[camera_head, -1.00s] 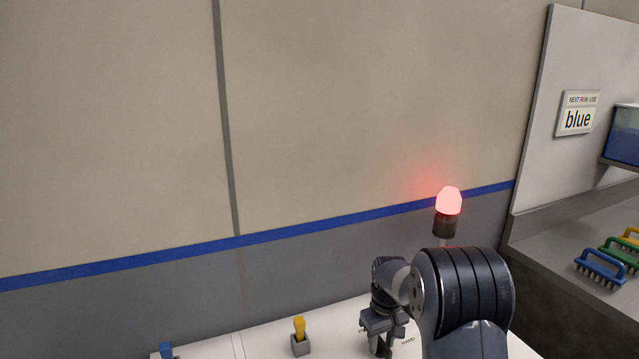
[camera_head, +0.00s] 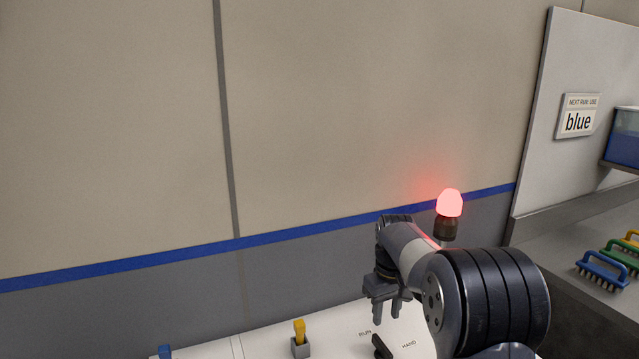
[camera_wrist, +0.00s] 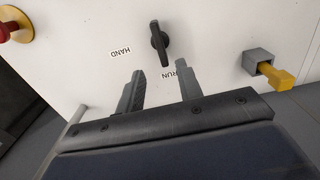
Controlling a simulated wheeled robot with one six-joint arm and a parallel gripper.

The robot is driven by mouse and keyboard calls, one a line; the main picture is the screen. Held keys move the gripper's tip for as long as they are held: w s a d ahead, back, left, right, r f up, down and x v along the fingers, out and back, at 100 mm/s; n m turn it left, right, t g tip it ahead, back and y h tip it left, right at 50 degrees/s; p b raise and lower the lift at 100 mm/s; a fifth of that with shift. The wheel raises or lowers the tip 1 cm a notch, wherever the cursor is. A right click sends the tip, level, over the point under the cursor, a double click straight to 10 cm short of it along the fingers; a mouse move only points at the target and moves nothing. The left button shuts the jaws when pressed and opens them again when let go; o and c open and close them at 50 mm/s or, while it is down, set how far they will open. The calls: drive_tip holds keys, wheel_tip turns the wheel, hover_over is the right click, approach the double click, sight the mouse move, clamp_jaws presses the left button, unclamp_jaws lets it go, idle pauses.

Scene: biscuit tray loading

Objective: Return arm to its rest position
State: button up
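My gripper (camera_head: 387,312) is raised above the white panel top (camera_head: 345,335), with its fingers pointing down. Its two fingers stand apart with nothing between them, as the wrist view (camera_wrist: 160,78) also shows. A black rotary knob (camera_head: 381,347) lies on the panel just below the gripper, clear of the fingers. The knob shows in the wrist view (camera_wrist: 159,42) beyond the fingertips, with one end toward the RUN label (camera_wrist: 167,74). The HAND label (camera_wrist: 121,52) is to its side.
A yellow lever in a grey block (camera_head: 300,346) stands left of the knob. A lit red lamp (camera_head: 449,204) rises behind my arm. At right are a blue brush (camera_head: 602,270), other brushes and a sign reading "blue" (camera_head: 578,117). A red button (camera_wrist: 8,28) shows in the wrist view.

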sight(383, 345)
wheel_tip(383, 345, down, 10)
drive_tip(key=shift+r+p, duration=0.1)
drive_tip(key=shift+p, duration=0.3)
drive_tip(key=shift+f, duration=0.35)
drive_tip(key=m, duration=0.5)
drive_tip(key=shift+p, duration=0.4)
drive_tip(key=shift+m+p, duration=0.5)
drive_tip(key=shift+m, duration=1.7)
